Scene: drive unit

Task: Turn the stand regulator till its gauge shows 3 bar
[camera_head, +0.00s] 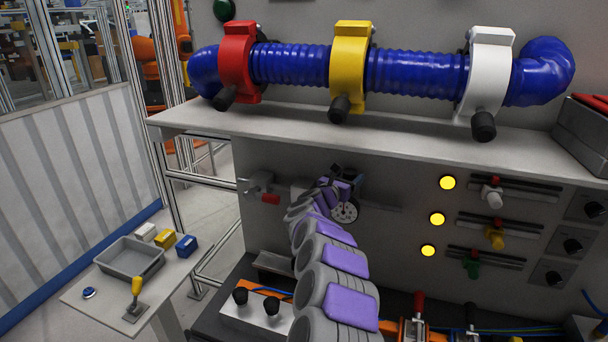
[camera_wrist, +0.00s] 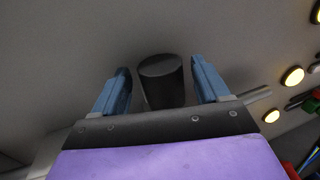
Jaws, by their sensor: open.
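The regulator's black knob (camera_wrist: 162,78) shows in the wrist view between the two blue fingers of my gripper (camera_wrist: 161,82). My gripper is open, with a gap visible on each side of the knob. In the head view my gripper (camera_head: 346,178) is at the panel below the shelf, and it hides the knob there. A round white gauge (camera_head: 345,212) with dark marks sits just under my gripper, partly covered by my arm. Its reading is too small to tell.
A valve with a red handle (camera_head: 270,199) is left of my gripper. The shelf (camera_head: 400,141) with a clamped blue hose (camera_head: 290,64) runs above. Lit yellow lamps (camera_head: 437,219) and sliders (camera_head: 495,236) are to the right. A side table (camera_head: 85,300) holds a grey bin (camera_head: 130,262).

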